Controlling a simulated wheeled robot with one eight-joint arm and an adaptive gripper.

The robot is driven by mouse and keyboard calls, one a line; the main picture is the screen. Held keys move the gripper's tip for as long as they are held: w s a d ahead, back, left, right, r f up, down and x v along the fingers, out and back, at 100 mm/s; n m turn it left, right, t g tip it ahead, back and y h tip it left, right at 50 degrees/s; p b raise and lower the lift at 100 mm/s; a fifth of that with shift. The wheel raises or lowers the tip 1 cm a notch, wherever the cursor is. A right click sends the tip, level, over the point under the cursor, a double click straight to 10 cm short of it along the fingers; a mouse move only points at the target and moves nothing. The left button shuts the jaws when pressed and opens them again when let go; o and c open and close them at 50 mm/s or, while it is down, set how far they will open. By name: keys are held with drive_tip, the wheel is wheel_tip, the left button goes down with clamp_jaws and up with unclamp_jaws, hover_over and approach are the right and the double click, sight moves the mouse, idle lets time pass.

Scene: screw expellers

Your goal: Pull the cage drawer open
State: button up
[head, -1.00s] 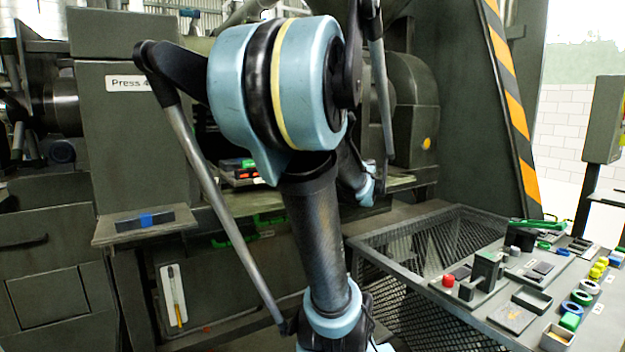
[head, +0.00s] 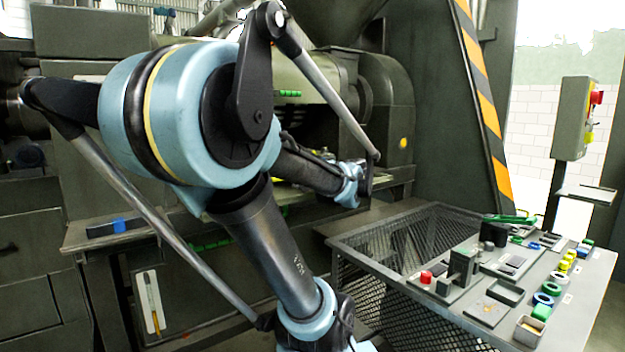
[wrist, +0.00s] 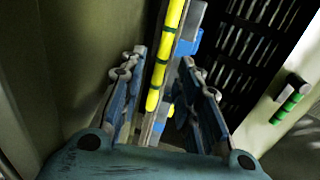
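In the wrist view my gripper (wrist: 166,98) is open, with one blue-grey finger on each side. A yellow segmented bar (wrist: 166,55) on a metal and blue mount runs between and ahead of the fingers, with visible space on both sides. I cannot tell whether this bar is the cage drawer's handle. A dark slatted panel (wrist: 255,45), perhaps the cage, lies to its right. In the head view my arm reaches into the machine's dark opening (head: 315,130). The fingers and the yellow bar cannot be made out there.
A green grip (wrist: 291,104) sits on a pale part at the right of the wrist view. A mesh-sided table (head: 350,240) with a red button and several small parts stands at right in the head view. A ledge (head: 85,238) juts out at left.

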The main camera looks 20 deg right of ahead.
drive_tip(key=shift+v, duration=3.55)
